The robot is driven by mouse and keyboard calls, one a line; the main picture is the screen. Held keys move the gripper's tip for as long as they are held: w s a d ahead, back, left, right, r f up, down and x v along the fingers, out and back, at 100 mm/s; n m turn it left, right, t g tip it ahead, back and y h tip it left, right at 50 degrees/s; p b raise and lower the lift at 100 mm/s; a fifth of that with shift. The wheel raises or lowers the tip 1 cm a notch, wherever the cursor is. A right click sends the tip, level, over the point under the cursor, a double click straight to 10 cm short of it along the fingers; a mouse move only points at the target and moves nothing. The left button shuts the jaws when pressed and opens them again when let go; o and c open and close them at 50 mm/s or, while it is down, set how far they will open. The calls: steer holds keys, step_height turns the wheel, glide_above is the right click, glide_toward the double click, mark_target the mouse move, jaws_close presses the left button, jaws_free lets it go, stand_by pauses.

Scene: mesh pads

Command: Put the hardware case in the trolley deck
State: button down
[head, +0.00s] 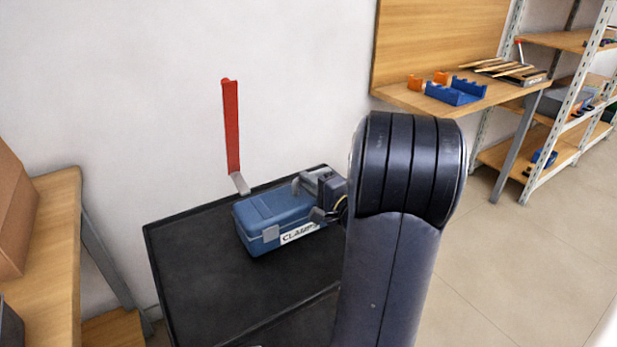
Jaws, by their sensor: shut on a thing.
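The hardware case (262,220) is a blue box with a grey latch and a white label reading "CLAMP", its end partly hidden. It is over the black trolley deck (190,265), toward the back right part of the deck. I cannot tell whether its underside touches the deck. My gripper (312,198) is at the right end of the case and is shut on it. My dark arm hides the right part of the deck and some of the gripper.
A red upright handle (231,128) stands at the deck's back edge by the wall. A wooden bench (55,235) with a cardboard box is at left. A wooden workbench (415,97) with blue and orange parts and a metal shelf rack (545,130) are at right. The front left deck is bare.

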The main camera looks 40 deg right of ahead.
steer(key=shift+f, duration=0.7)
steer(key=shift+f+b, duration=0.2)
steer(key=shift+b, duration=0.2)
steer(key=c, duration=1.4)
jaws_free()
steer(key=shift+s+r+p, duration=0.1)
steer(key=shift+s+p, duration=0.15)
steer(key=shift+p, duration=0.1)
steer(key=s, duration=0.7)
steer(key=s+d, duration=0.1)
steer(key=s, duration=0.3)
steer(key=shift+s+p, duration=0.3)
steer(key=shift+p, duration=0.05)
